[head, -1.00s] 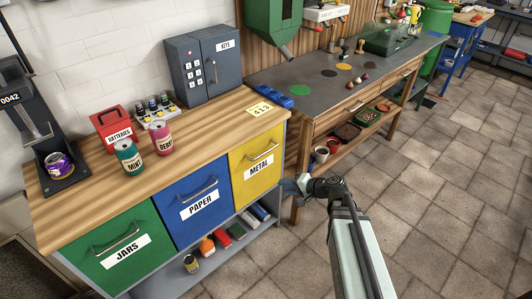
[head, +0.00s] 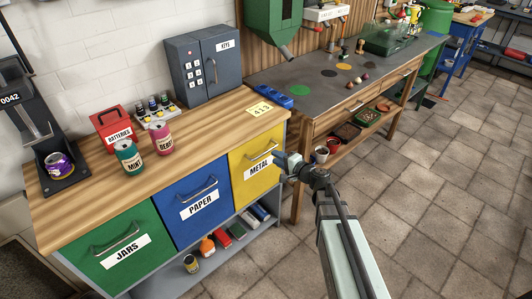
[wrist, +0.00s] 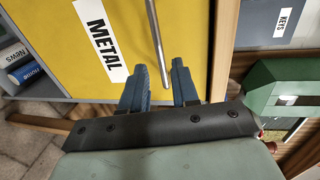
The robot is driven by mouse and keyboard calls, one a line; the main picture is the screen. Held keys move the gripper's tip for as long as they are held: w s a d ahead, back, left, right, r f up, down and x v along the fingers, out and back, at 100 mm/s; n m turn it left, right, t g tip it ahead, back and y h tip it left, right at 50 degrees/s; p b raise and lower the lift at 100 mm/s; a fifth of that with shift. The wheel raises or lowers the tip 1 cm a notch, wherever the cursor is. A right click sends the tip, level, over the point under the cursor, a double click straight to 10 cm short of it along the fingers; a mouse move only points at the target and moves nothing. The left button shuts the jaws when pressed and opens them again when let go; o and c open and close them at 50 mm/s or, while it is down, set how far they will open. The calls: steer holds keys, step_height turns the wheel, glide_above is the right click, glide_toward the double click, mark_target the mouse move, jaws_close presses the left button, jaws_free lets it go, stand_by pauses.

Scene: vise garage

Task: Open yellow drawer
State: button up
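The yellow drawer (head: 255,177), labelled METAL, is shut at the right end of the wooden-topped cabinet. Its metal bar handle (head: 262,153) runs across the upper front. My gripper (head: 279,157) is at the right end of this handle. In the wrist view the yellow drawer front (wrist: 60,50) fills the upper left. The handle (wrist: 157,40) points down between the two blue fingers of my gripper (wrist: 163,85). The fingers are apart, with a gap on both sides of the handle's end.
The blue PAPER drawer (head: 195,203) and green JARS drawer (head: 118,250) are left of the yellow one, both shut. A shelf below holds books and bottles. A grey workbench (head: 330,85) stands close on the right. The floor in front is clear.

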mark_target(266, 152)
steer(key=shift+x, duration=3.6)
jaws_close()
